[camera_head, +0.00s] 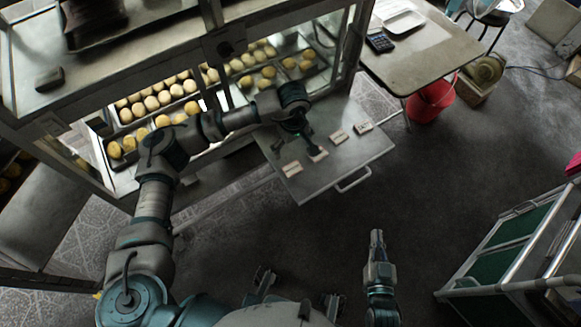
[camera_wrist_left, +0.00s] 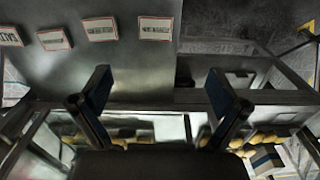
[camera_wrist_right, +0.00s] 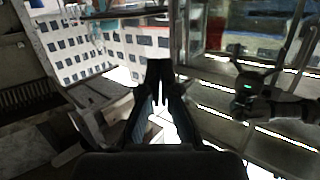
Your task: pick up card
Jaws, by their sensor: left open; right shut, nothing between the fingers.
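Several small white cards with red edges and dark print lie apart in a row on a metal shelf (camera_head: 335,170) with a handle. In the head view they include a near-left card (camera_head: 292,169), a card (camera_head: 318,154) beside the gripper, a third card (camera_head: 339,136) and a far-right card (camera_head: 363,127). My left gripper (camera_head: 305,145) is over the shelf, near the cards. In the left wrist view its fingers (camera_wrist_left: 160,85) are spread and empty, with cards (camera_wrist_left: 100,29) beyond the tips. My right gripper (camera_head: 377,240) is shut and empty, away from the shelf, over the floor.
A glass-sided cabinet with trays of round buns (camera_head: 155,100) stands behind the shelf. A table (camera_head: 430,60) with a calculator (camera_head: 380,42) and a red bucket (camera_head: 431,100) are at the upper right. A green-panelled cart (camera_head: 510,235) stands at right. The floor between is clear.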

